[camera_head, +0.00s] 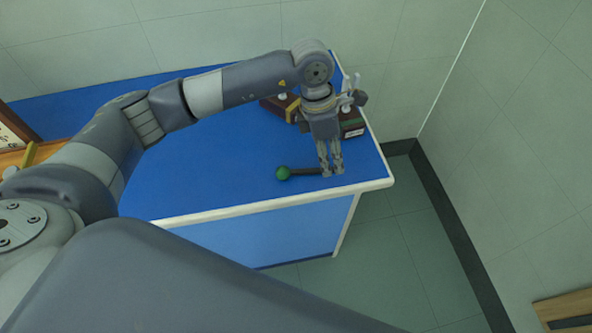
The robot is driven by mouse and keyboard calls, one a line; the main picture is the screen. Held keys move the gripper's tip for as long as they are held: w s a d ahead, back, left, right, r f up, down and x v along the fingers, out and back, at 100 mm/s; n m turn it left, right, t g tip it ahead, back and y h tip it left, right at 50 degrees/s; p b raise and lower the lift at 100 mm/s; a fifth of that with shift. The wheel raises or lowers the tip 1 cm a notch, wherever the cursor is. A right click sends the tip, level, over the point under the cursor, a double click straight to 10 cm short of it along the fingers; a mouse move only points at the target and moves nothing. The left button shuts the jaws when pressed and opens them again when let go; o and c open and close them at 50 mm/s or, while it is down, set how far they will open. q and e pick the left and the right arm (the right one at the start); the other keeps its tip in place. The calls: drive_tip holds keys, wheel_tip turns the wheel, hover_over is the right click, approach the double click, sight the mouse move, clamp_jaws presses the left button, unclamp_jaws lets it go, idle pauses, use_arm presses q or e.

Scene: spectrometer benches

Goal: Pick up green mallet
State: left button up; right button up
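The green mallet (283,173) lies on the blue bench top near its front right corner. Its round green head is to the left, and its thin dark handle runs right to my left gripper. My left gripper (331,174) points down from above, with its fingertips at the handle's right end, low over the bench. A narrow gap shows between the fingers, but the handle's end is hidden there, so I cannot tell whether they grip it. My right gripper is not in view.
The blue bench (215,180) has a white edge, and its middle is mostly clear. A wooden-framed item (14,128) is at far left. Tiled walls stand behind and at right.

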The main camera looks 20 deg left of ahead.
use_arm(q)
drive_tip(key=w+a+y, duration=0.2)
drive_tip(key=a+y, duration=0.1)
drive_tip(key=a, duration=0.4)
drive_tip(key=p, duration=0.2)
hover_over(301, 170)
drive_tip(key=f, duration=0.4)
drive_tip(key=shift+w+d+f, duration=0.15)
drive_tip(key=shift+w+d, duration=0.05)
drive_tip(key=shift+w, duration=0.05)
drive_tip(key=f, duration=0.1)
drive_tip(key=f+p, duration=0.1)
drive_tip(key=f, duration=0.1)
drive_tip(key=f+p, duration=0.1)
drive_tip(key=shift+s+a+f, duration=0.1)
drive_tip(key=shift+s+f, duration=0.15)
drive_tip(key=shift+s, duration=0.05)
drive_tip(key=shift+f, duration=0.6)
clamp_jaws()
